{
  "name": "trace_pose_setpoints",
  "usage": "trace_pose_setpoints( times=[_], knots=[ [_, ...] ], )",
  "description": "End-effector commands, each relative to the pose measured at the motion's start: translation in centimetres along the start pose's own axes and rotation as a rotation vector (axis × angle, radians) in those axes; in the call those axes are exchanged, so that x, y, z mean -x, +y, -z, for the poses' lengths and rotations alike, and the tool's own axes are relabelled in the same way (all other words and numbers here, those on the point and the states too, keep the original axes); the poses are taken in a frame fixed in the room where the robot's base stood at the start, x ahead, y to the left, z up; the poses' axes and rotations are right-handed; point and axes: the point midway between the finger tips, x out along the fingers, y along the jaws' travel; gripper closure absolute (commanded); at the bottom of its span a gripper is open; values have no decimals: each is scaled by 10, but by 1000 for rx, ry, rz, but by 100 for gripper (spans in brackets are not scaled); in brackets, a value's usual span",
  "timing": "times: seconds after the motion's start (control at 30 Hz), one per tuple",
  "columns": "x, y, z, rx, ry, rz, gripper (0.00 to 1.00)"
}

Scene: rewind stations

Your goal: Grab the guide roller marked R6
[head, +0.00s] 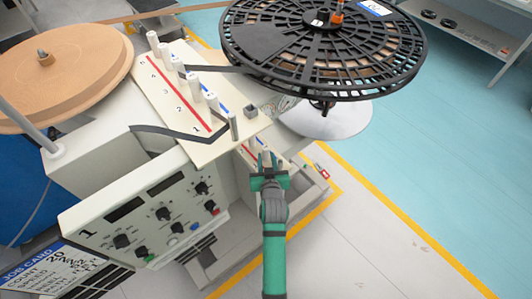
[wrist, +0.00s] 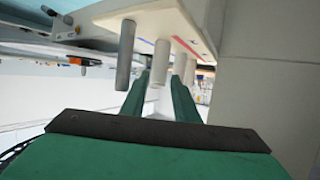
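A row of white guide rollers stands on a cream plate (head: 234,141) in the head view. The far-end white roller (head: 153,41) is beside the 6; no R6 marking is readable. A grey post (head: 233,126) stands at the near end. My gripper (head: 268,158) is open and empty, just off the plate's near end. In the wrist view, a white roller (wrist: 161,62) shows between the open fingers, beyond them, with the grey post (wrist: 125,55) to their left.
A large black reel (head: 325,62) overhangs the right side of the plate. A brown roll (head: 75,65) stands at left. A dark strip (head: 180,131) crosses the plate's near end. A control panel (head: 150,215) is in front. Open floor (head: 410,200) lies right.

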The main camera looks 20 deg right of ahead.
Motion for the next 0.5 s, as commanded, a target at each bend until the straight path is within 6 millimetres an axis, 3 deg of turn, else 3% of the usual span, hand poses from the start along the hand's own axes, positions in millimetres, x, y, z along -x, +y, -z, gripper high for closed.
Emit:
trace_pose_setpoints(
  times=[0.5],
  knots=[
    [-52,3,3,0,0,-1,72]
  ],
)
